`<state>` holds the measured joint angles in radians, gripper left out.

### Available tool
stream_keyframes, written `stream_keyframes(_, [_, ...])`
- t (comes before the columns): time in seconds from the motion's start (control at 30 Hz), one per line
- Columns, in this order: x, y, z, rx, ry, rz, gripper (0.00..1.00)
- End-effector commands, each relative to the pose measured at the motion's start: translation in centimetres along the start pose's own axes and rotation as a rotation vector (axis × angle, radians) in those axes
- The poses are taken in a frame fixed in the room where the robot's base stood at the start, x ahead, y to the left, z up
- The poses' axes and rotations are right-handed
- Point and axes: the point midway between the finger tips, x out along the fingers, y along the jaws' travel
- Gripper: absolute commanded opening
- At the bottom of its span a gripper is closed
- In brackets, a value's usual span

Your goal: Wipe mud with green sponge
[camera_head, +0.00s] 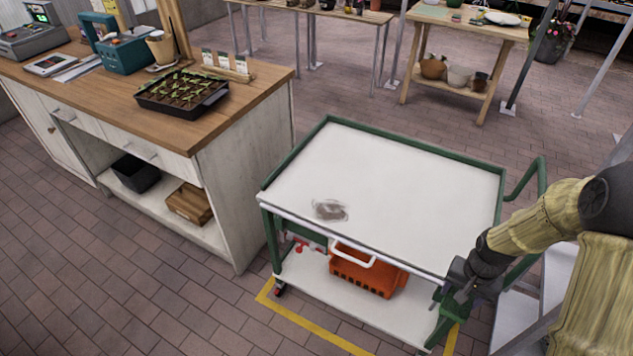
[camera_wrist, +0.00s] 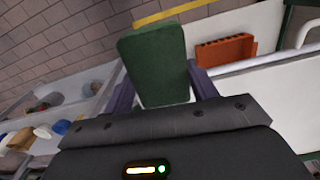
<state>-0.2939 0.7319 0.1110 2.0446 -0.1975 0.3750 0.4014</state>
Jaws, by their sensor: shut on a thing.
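The mud (camera_head: 329,209) is a smeared grey-brown patch near the front left of the white top of the green-framed cart (camera_head: 390,180). My gripper (camera_head: 462,291) is at the cart's front right corner, apart from the mud. In the wrist view my gripper (camera_wrist: 163,92) is shut on the green sponge (camera_wrist: 155,58), a dark green block between the two fingers. In the head view the sponge is hard to make out.
An orange basket (camera_head: 368,270) with a white handle sits on the cart's lower shelf. A wooden counter (camera_head: 240,100) with a seedling tray (camera_head: 182,93) stands at the left. The rest of the cart top is clear. Green rails edge it.

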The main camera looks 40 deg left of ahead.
Motion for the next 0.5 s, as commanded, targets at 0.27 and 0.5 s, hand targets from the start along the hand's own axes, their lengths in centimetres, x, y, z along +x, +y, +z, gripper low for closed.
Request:
stream_keyframes(0.27, [3.4,6.2,-0.5,0.065,-0.003,0.004,0.39])
stream_keyframes(0.5, [7.9,13.9,-0.2,0.14,-0.006,0.004,0.39])
